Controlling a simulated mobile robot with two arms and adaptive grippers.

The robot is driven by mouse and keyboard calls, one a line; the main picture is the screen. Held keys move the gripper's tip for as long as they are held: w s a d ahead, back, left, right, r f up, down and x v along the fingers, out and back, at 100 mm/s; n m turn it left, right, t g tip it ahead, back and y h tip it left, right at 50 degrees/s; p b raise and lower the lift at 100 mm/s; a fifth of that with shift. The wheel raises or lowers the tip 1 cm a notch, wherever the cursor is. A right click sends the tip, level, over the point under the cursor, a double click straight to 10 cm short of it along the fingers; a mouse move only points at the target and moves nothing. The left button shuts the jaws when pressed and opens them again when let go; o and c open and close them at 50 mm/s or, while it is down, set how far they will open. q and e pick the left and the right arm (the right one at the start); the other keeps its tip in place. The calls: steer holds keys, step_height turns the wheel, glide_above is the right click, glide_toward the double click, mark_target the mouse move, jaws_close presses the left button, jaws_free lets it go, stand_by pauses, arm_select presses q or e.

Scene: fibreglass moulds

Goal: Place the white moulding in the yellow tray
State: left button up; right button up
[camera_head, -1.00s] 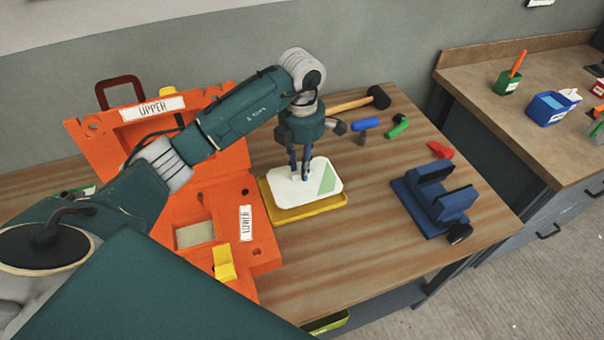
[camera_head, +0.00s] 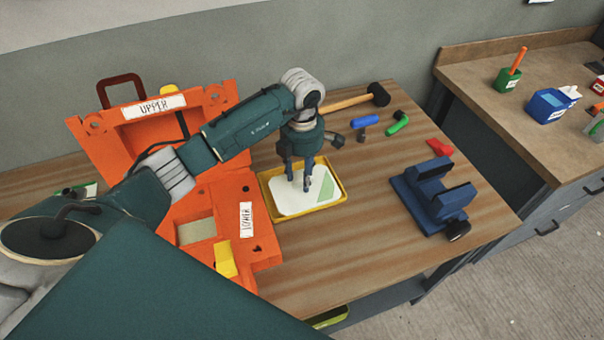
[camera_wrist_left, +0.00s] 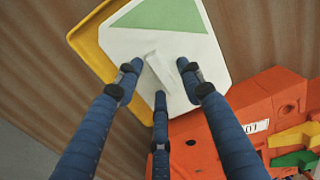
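The white moulding (camera_head: 293,205), a flat plate with a green corner patch, lies within the rim of the yellow tray (camera_head: 311,210) on the wooden bench. In the left wrist view the moulding (camera_wrist_left: 115,42) has a small raised tab in its middle, and the yellow tray (camera_wrist_left: 88,45) shows along its left edge. My left gripper (camera_head: 298,184) points down over the moulding. In the wrist view its three blue fingers (camera_wrist_left: 164,82) stand spread around the tab, with gaps between fingertips and tab. My right gripper is not in view.
An orange mould with an UPPER half (camera_head: 95,145) and a LOWER half (camera_head: 215,252) stands left of the tray. A blue vise (camera_head: 435,198) is at the right. A mallet (camera_head: 378,94) and small tools lie behind. Bench between tray and vise is clear.

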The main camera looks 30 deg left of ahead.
mark_target(302, 178)
arm_select(q)
steer(key=shift+r, duration=0.25)
steer(key=shift+w+r, duration=0.1)
steer(key=shift+r, duration=0.2)
step_height(302, 178, up, 11)
steer(key=b, duration=0.3)
steer(key=shift+r, duration=0.15)
